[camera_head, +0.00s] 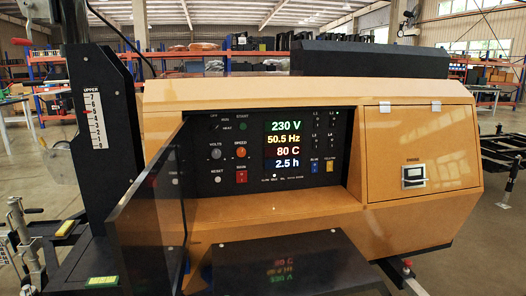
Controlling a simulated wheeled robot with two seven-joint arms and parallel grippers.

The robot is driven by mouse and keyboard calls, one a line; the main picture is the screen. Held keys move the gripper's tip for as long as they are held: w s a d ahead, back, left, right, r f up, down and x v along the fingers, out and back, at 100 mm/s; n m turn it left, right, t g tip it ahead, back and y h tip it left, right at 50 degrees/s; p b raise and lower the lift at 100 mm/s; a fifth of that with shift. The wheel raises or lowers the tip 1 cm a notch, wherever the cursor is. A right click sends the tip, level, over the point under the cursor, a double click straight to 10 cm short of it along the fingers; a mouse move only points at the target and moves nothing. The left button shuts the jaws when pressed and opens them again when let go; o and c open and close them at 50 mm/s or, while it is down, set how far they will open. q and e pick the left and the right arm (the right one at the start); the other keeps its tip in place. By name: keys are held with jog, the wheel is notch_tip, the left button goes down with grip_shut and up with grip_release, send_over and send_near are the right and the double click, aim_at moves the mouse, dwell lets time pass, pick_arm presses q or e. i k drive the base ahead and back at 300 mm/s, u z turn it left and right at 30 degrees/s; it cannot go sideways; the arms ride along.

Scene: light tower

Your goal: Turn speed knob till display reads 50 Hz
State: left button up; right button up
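The orange speed knob (240,152) sits on the black control panel (205,182), below the label SPEED and to the right of the grey volts knob (215,153). The display (287,145) right of the knobs reads 230 V, 50.5 Hz, 80 C and 2.5 h; the Hz line is yellow. Neither of my grippers is in this view. Nothing covers the speed knob or the display.
A dark panel door (148,225) stands swung open at the left of the control recess and juts toward me. A red button (241,176) is just below the speed knob. A black ledge (290,262) juts out below the panel. A closed orange door (415,150) is on the right.

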aim_at(241, 152)
jog(key=u, duration=0.5)
jog(key=i, duration=0.9)
jog(key=u, duration=0.75)
